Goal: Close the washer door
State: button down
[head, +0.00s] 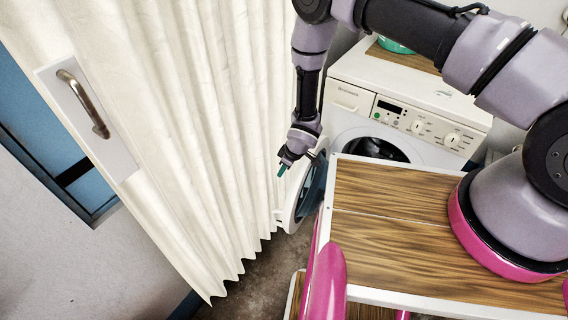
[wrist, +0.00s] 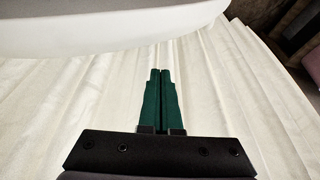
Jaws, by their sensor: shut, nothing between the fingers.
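The white washer (head: 405,110) stands at the back right with its control panel facing me. Its round door (head: 311,190) is swung open to the left, seen nearly edge-on, with a white rim and dark glass. The dark drum opening (head: 383,149) shows partly above my wooden top. My gripper (head: 282,170) is shut and empty, just left of the door's upper part, between it and the curtain. In the wrist view the green fingers (wrist: 159,72) are together, and a white curved edge (wrist: 130,28), likely the door rim, lies beyond them. I cannot tell whether they touch it.
A pleated cream curtain (head: 190,120) hangs close on the left of the door and gripper. A white plate with a metal handle (head: 85,104) is at the far left, by a blue window (head: 75,175). A green item (head: 394,45) sits on the washer.

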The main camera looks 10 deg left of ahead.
jog(key=shift+s+d+r, duration=0.1)
jog(key=shift+s+d, duration=0.1)
jog(key=shift+d, duration=0.6)
jog(key=shift+s+d+r, duration=0.1)
jog(key=shift+s+d, duration=0.1)
jog(key=shift+d, duration=0.6)
jog(key=shift+d, duration=0.1)
